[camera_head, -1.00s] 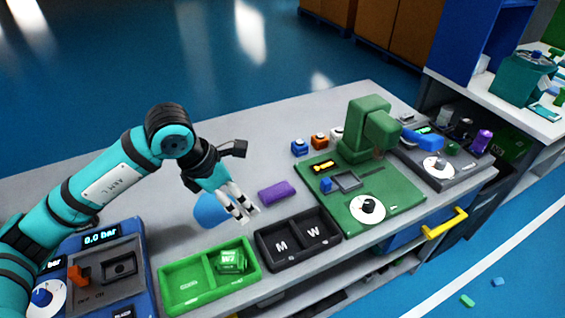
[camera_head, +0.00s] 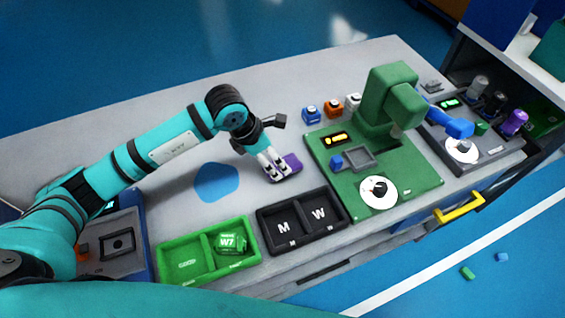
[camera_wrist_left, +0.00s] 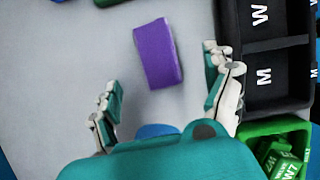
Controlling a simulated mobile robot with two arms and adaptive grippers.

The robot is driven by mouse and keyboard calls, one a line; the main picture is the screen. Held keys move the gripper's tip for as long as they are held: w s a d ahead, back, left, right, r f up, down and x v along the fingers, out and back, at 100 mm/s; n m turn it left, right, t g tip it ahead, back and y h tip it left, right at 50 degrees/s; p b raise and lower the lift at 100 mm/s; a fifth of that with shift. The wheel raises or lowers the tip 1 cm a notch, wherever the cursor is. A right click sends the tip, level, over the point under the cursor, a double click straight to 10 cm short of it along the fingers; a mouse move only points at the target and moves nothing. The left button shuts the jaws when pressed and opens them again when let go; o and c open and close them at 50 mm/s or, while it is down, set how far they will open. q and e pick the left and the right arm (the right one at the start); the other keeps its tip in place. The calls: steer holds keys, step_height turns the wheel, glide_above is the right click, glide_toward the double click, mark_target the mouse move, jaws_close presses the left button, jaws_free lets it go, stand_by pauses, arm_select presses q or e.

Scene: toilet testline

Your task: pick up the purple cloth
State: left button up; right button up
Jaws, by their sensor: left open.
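The purple cloth (camera_head: 291,165) is a small folded block lying flat on the grey table, behind the black two-part tray. My left gripper (camera_head: 280,176) is right at the cloth in the head view, its fingers hiding the cloth's left part. In the left wrist view the cloth (camera_wrist_left: 158,53) lies whole ahead of the gap between the spread fingers of my left gripper (camera_wrist_left: 163,103). Nothing is between the fingers there; the cloth looks apart from both. My right gripper is in neither view.
The black tray (camera_head: 300,240) marked M and W and the green tray (camera_head: 208,276) with green pieces stand along the table's front. A green station (camera_head: 412,190) stands to the right. A blue round patch (camera_head: 216,181) lies left of the cloth. The back left table is clear.

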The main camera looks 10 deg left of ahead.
arm_select(q)
steer(key=shift+w+d+f, duration=0.1)
steer(key=shift+d+f, duration=0.1)
steer(key=shift+f, duration=0.4)
steer(key=shift+w+d+f, duration=0.15)
steer(key=shift+f, duration=0.05)
steer(key=x, duration=0.1)
steer(key=p+x, duration=0.1)
steer(key=x, duration=0.1)
steer(key=shift+w+d+f+p, duration=0.15)
steer(key=shift+w+f+p, duration=0.1)
steer(key=shift+w+p, duration=0.1)
steer(key=shift+w+d+f, duration=0.1)
steer(key=shift+w+f, duration=0.05)
steer(key=shift+f, duration=0.25)
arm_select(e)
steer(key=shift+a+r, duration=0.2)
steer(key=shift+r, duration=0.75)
arm_select(q)
steer(key=shift+f, duration=0.1)
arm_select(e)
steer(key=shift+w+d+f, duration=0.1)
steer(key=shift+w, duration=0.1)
arm_select(q)
steer(key=shift+f+b, duration=0.15)
steer(key=shift+b, duration=0.2)
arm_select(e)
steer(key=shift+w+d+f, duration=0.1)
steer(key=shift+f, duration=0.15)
